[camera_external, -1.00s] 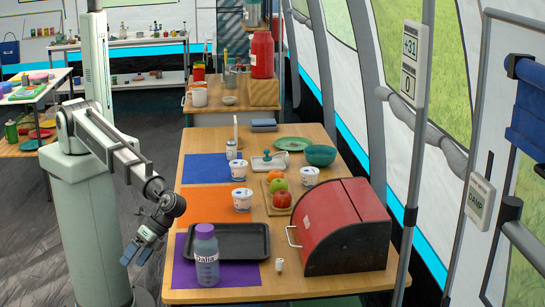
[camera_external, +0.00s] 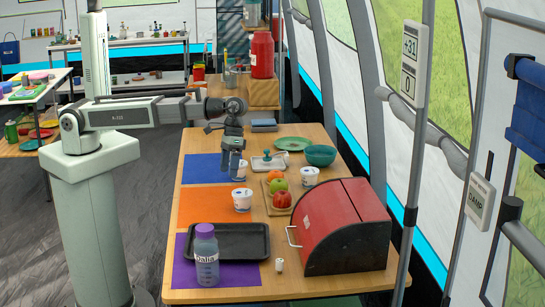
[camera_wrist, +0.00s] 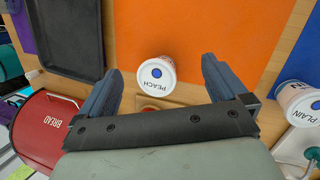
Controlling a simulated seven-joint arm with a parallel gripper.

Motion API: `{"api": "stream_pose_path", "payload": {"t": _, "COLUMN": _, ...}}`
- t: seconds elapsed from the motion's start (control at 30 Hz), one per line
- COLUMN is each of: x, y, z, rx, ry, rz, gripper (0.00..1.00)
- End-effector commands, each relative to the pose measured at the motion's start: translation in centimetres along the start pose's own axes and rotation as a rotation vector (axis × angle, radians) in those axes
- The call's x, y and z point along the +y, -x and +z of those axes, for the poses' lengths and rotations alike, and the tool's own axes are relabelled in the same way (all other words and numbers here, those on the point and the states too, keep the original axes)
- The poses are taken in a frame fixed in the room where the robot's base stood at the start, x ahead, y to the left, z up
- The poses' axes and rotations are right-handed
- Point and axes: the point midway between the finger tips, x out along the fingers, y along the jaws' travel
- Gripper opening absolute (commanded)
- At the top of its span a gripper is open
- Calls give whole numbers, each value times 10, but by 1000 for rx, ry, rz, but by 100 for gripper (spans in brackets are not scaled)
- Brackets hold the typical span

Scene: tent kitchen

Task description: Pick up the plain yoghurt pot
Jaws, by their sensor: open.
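My gripper (camera_external: 231,168) is open, empty and pointing down above the table. In the wrist view the peach pot (camera_wrist: 156,74) shows below and between my fingertips (camera_wrist: 162,68); the plain pot lies outside them, to the right.
The peach pot also shows on the orange mat's edge (camera_external: 205,208). A third pot (camera_external: 310,176) stands right of the fruit board (camera_external: 267,205). A red bread bin (camera_external: 340,225), dark tray (camera_external: 228,240), bottle (camera_external: 206,262) and green bowl (camera_external: 320,155) share the table.

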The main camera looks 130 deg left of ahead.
Motion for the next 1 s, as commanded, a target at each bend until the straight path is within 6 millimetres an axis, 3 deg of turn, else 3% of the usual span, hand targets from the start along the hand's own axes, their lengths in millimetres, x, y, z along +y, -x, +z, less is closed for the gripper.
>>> {"api": "stream_pose_path", "payload": {"t": 0.1, "x": -50, "y": 25, "z": -31, "rx": 71, "ry": 43, "rz": -38, "gripper": 99}}
{"api": "stream_pose_path", "payload": {"t": 0.3, "x": -129, "y": 63, "z": -68, "rx": 168, "ry": 107, "rz": -114, "gripper": 99}}
{"api": "stream_pose_path", "payload": {"t": 0.5, "x": -184, "y": 89, "z": -84, "rx": 223, "ry": 151, "rz": -172, "gripper": 99}}
{"api": "stream_pose_path", "payload": {"t": 0.73, "x": -204, "y": 93, "z": -90, "rx": 240, "ry": 166, "rz": -196, "gripper": 99}}
{"api": "stream_pose_path", "payload": {"t": 1.0, "x": -211, "y": 60, "z": -96, "rx": 238, "ry": 166, "rz": -196, "gripper": 99}}
